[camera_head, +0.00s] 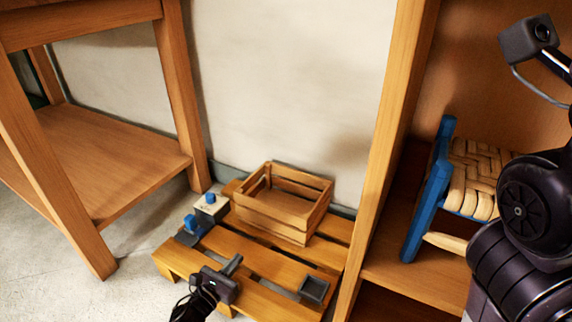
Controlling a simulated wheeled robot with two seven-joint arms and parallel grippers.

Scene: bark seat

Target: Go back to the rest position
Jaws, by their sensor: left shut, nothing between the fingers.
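My left gripper (232,266) reaches in from the bottom, over the front part of a low slatted wooden pallet (262,248). It is shut, with nothing seen between its fingers. From this angle I cannot tell how high it is above the slats. My right arm fills the right side of the view in front of a shelf. Its fingers do not show clearly, and the dark block at the top right is on a part of my arm.
An empty wooden crate (284,204) stands on the pallet's back. Beside it are a white box with a blue top (211,207), a blue piece (188,232) and a small dark tray (314,289). A blue-framed woven seat (446,190) stands on the right shelf. A wooden table (110,150) stands left.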

